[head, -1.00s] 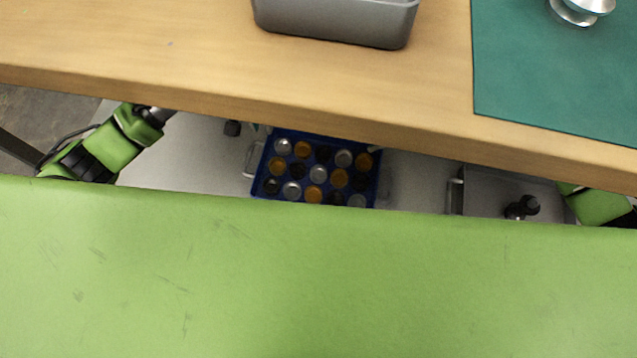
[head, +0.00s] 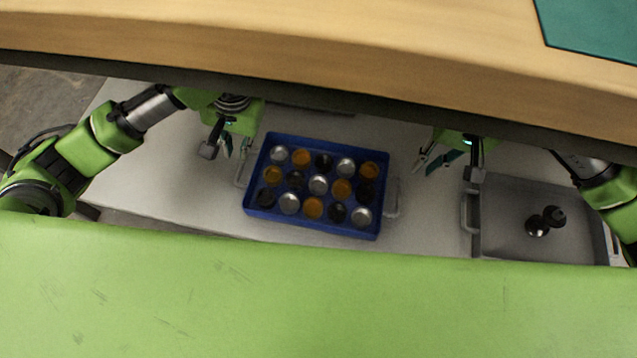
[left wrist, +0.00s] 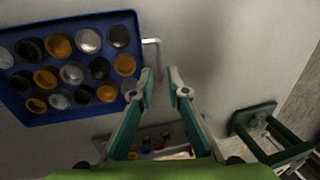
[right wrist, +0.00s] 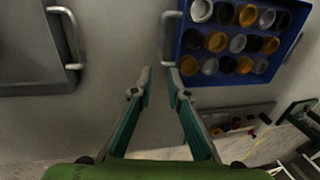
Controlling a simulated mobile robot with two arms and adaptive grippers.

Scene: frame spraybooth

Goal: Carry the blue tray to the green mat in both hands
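The blue tray (head: 256,223) lies on a pale lower surface, filled with several silver, orange and black round pieces. It has a metal handle at each short end. My left gripper (head: 233,150) is open near its left handle (head: 241,172); in the left wrist view the fingertips (left wrist: 163,75) are close below the handle (left wrist: 153,48), empty. My right gripper (head: 428,163) is open above and right of the right handle (head: 393,197); in the right wrist view the fingertips (right wrist: 159,75) are just below that handle (right wrist: 167,40). The green mat (head: 595,28) shows partly on the wooden table at top right.
A grey tray (head: 510,245) with a handle and dark knobbed pieces (head: 545,220) sits right of the blue tray. The wooden table edge (head: 300,80) overhangs behind. Pale surface between the two trays is clear. A low rack (left wrist: 155,140) shows in the left wrist view.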

